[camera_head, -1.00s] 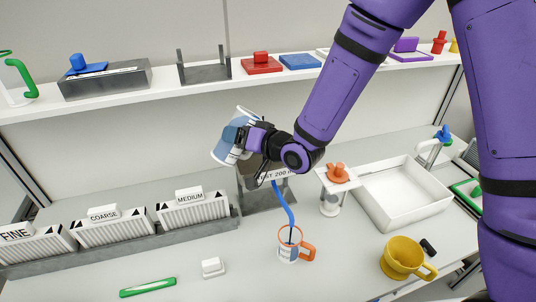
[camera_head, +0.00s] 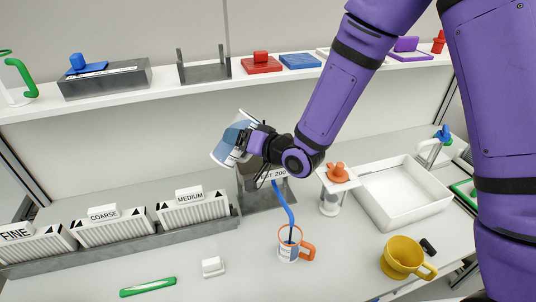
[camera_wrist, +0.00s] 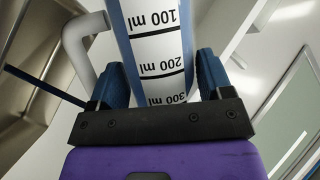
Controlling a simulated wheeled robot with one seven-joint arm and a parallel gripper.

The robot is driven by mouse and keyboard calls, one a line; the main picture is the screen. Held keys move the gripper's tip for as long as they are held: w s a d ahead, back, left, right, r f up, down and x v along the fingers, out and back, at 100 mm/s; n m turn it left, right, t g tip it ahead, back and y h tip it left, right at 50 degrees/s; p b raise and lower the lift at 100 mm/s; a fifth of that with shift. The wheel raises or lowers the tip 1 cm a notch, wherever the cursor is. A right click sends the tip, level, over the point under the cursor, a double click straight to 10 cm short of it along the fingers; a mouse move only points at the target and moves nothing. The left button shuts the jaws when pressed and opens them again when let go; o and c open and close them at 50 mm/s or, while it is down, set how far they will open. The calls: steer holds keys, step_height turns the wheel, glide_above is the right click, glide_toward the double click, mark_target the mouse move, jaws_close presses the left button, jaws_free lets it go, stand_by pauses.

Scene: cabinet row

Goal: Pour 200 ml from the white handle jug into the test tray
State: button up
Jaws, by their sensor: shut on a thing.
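The white handle jug (camera_head: 226,153) is tilted in the air in front of the back wall, with blue showing on its side. My gripper (camera_head: 243,138) is shut on it. In the wrist view the jug (camera_wrist: 158,45) sits between my two blue finger pads (camera_wrist: 160,88), its 100, 200 and 300 ml marks upside down and its pale handle (camera_wrist: 78,42) at left. The grey test tray (camera_head: 264,200), with a partly hidden "200" label, stands below and right of the jug. My wrist covers part of it. I see no stream, and the liquid level is unclear.
A cup (camera_head: 289,247) with an orange handle and blue stick stands in front of the tray. A jar with an orange top (camera_head: 332,195), a white basin (camera_head: 402,195) and a yellow mug (camera_head: 402,257) are right. Labelled filter boxes (camera_head: 192,208) stand left. A shelf (camera_head: 200,90) runs above.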

steer(key=shift+f, duration=0.25)
stand_by(0.3)
steer(key=shift+r+m+y+p, duration=0.5)
steer(key=shift+r+m, duration=0.3)
steer(key=shift+r, duration=0.5)
stand_by(0.8)
steer(key=shift+a+r+m+y, duration=0.1)
steer(key=shift+r+m+y, duration=0.2)
steer(key=shift+r+m, duration=0.35)
stand_by(1.9)
steer(key=shift+f+m+t, duration=0.25)
steer(key=shift+m+t, duration=0.05)
steer(key=shift+m, duration=0.15)
stand_by(0.8)
steer(key=shift+r, duration=0.1)
